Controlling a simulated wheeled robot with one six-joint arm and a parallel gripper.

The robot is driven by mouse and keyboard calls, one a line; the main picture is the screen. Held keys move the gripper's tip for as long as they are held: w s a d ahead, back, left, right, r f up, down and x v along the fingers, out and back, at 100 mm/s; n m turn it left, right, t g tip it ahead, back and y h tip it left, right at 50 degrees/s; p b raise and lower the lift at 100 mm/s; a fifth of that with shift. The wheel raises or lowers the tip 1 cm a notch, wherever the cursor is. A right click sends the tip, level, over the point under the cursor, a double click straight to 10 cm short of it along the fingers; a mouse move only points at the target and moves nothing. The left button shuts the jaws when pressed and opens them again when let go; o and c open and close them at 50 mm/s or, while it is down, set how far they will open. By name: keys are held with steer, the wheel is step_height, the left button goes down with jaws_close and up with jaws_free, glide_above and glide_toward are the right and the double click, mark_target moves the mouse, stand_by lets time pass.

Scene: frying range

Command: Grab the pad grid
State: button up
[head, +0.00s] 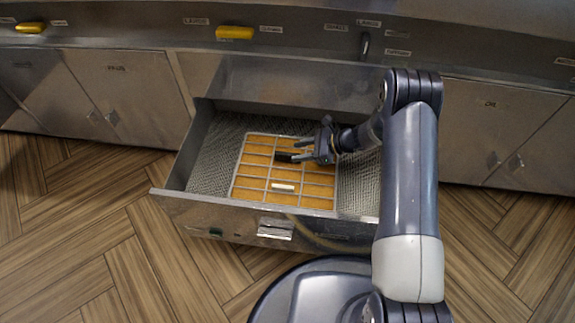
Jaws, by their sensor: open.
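The pad grid (256,169) is a light wire grid over an orange-yellow pad. It lies flat in the open metal drawer (172,193), a little left of the drawer's middle. A small white bar shows on the grid (283,187), and a dark piece lies near its middle, by my fingers. My gripper (294,157) is open above the right half of the grid, reaching in from the right with its fingers pointing left. I cannot tell whether the fingers touch the grid. My gripper and wrist hide part of the grid's right edge.
The drawer has a mesh-like floor, bare at left and right of the grid. Its front has a metal handle (275,229). Closed cabinet doors (120,95) flank it. Yellow handles (234,33) and a dark lever (365,46) are on the panel above. The wood floor (80,235) at left is clear.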

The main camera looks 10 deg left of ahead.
mark_target(291, 154)
steer(key=b+x, duration=0.2)
steer(key=x, duration=0.3)
steer(key=shift+s+d+f, duration=0.1)
steer(key=shift+s+f, duration=0.05)
steer(key=shift+s, duration=0.05)
jaws_close()
stand_by(0.3)
